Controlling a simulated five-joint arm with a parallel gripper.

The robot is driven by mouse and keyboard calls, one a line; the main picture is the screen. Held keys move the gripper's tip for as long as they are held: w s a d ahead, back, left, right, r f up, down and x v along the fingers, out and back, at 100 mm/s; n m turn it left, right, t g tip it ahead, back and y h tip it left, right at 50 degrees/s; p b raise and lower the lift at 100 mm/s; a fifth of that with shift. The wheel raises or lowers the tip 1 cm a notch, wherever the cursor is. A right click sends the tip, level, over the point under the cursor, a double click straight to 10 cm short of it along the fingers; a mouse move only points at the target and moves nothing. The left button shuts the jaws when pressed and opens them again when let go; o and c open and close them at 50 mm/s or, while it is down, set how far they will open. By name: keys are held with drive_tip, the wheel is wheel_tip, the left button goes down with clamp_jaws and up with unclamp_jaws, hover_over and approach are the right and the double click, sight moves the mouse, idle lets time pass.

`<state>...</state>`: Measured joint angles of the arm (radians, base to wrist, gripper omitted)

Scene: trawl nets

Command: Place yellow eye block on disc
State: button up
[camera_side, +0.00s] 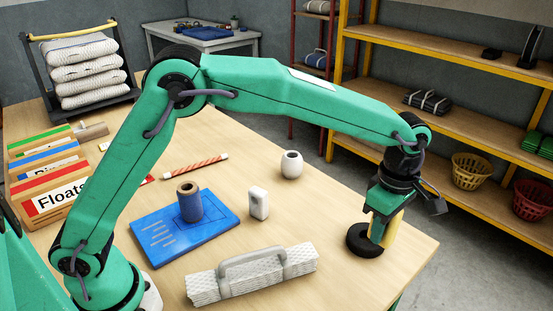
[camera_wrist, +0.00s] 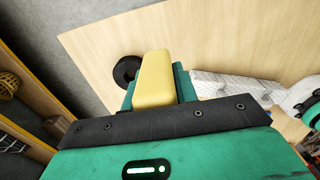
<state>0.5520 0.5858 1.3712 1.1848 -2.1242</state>
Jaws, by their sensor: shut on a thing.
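The yellow block (camera_side: 394,229) is held in my gripper (camera_side: 382,222) near the right end of the table. In the wrist view the yellow block (camera_wrist: 154,80) stands out between my green jaws (camera_wrist: 160,88). The black disc (camera_side: 362,241) lies on the table just beside and partly behind my gripper. In the wrist view the black disc (camera_wrist: 126,70) shows left of the block, with a hole in its middle. My gripper is shut on the block. I cannot tell whether the block touches the disc. The block's eye is not clearly visible.
A white net bundle with a grey handle (camera_side: 252,274) lies at the table's front. A white block (camera_side: 259,203), a blue board (camera_side: 176,240) with a blue spool (camera_side: 189,203) and a white round float (camera_side: 291,164) stand left of my gripper. The table edge is close to the disc.

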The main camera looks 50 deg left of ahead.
drive_tip(key=shift+w, duration=0.1)
drive_tip(key=w+a+f, duration=0.2)
drive_tip(key=w, duration=0.1)
drive_tip(key=w+a+f, duration=0.2)
drive_tip(key=w+a, duration=0.1)
drive_tip(key=w+a+f, duration=0.2)
drive_tip(key=w+f, duration=0.1)
drive_tip(key=shift+a, duration=0.15)
drive_tip(key=shift+f, duration=2)
drive_tip(key=shift+f, duration=0.1)
drive_tip(key=o, duration=1.1)
drive_tip(key=shift+c, duration=0.2)
